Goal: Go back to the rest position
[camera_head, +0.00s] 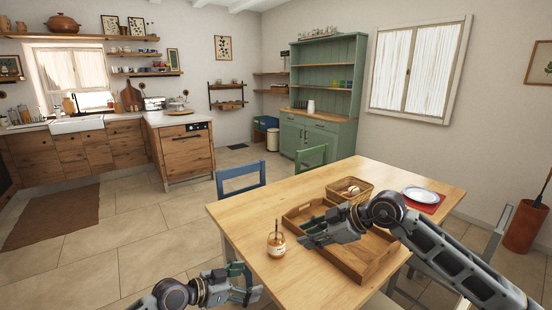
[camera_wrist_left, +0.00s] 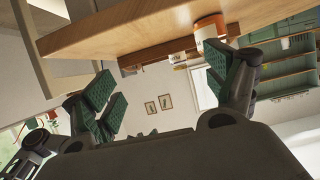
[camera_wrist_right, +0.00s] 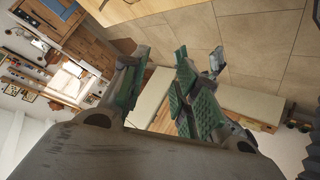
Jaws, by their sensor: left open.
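My left gripper (camera_head: 248,284) is low in the head view, by the near left edge of the wooden table (camera_head: 285,198). In the left wrist view its green-padded fingers (camera_wrist_left: 165,95) stand wide apart with nothing between them. My right arm reaches in from the right. Its gripper (camera_head: 315,233) is above the near left part of the wooden tray (camera_head: 350,262) and hides part of it. In the right wrist view its green-padded fingers (camera_wrist_right: 160,88) are apart, with nothing seen held.
A jar of orange contents (camera_head: 276,244) stands close to the left gripper; it also shows in the left wrist view (camera_wrist_left: 210,27). A basket (camera_head: 340,190) and a plate (camera_head: 420,195) on a red mat are further back. Chairs (camera_head: 240,175) flank the table.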

